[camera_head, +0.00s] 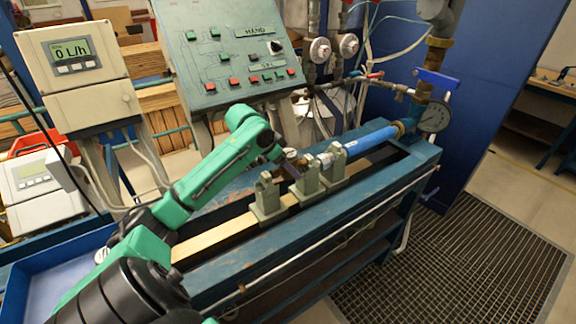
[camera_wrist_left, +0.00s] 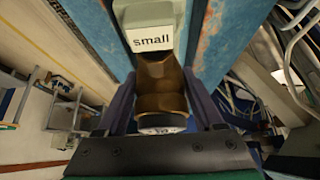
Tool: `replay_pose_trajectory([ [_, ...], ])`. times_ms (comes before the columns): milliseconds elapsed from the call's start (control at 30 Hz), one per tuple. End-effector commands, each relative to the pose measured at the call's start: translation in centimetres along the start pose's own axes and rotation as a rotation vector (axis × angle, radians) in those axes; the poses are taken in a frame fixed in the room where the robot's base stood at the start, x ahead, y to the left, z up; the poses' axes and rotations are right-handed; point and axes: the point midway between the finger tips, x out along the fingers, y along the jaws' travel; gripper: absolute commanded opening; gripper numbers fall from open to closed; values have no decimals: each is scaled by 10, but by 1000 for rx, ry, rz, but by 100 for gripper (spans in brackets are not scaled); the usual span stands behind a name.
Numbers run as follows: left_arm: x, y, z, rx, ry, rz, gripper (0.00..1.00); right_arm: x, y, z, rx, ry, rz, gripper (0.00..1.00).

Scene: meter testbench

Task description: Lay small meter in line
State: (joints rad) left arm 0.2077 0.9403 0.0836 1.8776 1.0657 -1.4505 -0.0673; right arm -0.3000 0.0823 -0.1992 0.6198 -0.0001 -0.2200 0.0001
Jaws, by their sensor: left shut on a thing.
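The small meter (camera_wrist_left: 160,82) is a brass body with a pale round dial face (camera_wrist_left: 162,130) in the left wrist view. My left gripper (camera_wrist_left: 161,108) is shut on it, one dark finger on each side. A grey-green block with a white label reading "small" (camera_wrist_left: 150,38) is just beyond the meter. In the head view the left gripper (camera_head: 287,166) is over the bench rail, among the grey-green supports (camera_head: 267,198); the meter (camera_head: 291,154) shows only in part there. I cannot tell whether it touches the supports. My right gripper is not in view.
A control panel (camera_head: 226,58) stands behind the bench (camera_head: 330,220). A flow display reading 0 L/h (camera_head: 72,50) is at the left. The wooden strip (camera_head: 213,236) left of the supports is clear.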

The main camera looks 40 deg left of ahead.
Motion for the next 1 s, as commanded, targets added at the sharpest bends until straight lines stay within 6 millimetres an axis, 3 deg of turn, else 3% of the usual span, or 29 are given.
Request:
replay_pose_trajectory([
  [600, 22, 0, 14, -1, 2, -1, 0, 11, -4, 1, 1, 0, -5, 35],
  [1000, 21, 0, 13, 0, 3, -2, 0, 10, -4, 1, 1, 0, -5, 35],
])
